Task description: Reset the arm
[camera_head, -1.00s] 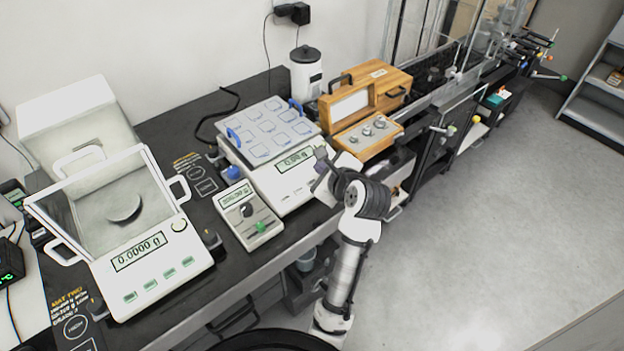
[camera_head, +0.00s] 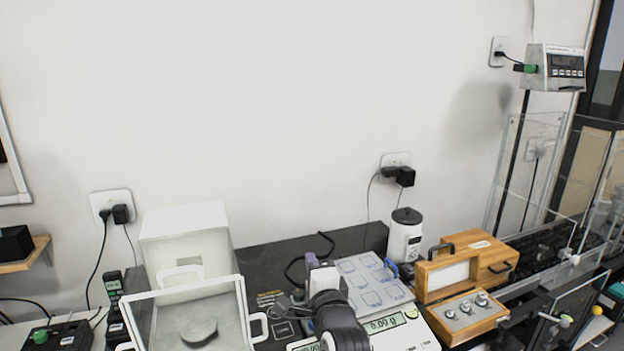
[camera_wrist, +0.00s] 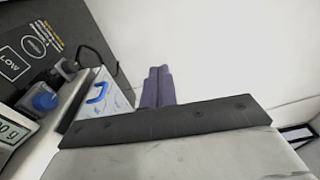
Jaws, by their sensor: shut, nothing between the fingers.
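My arm shows at the bottom middle of the head view, in front of the weighing bench, with its dark wrist lowest in the picture. My gripper (camera_head: 312,262) points up and away, and it overlaps the left edge of the wide balance with the blue-outlined tray in that view. In the wrist view the two purple-grey fingers (camera_wrist: 158,88) are closed together with nothing between them. They stand out against the pale wall. Whether the gripper touches anything cannot be told from the head view, but the fingertips look free in the wrist view.
A glass-shielded balance (camera_head: 178,312) stands at left. The wide balance's tray (camera_head: 368,280) is just right of my gripper. A wooden weight box (camera_head: 468,312) and a white canister (camera_head: 404,240) stand further right. The wall above the bench is mostly bare.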

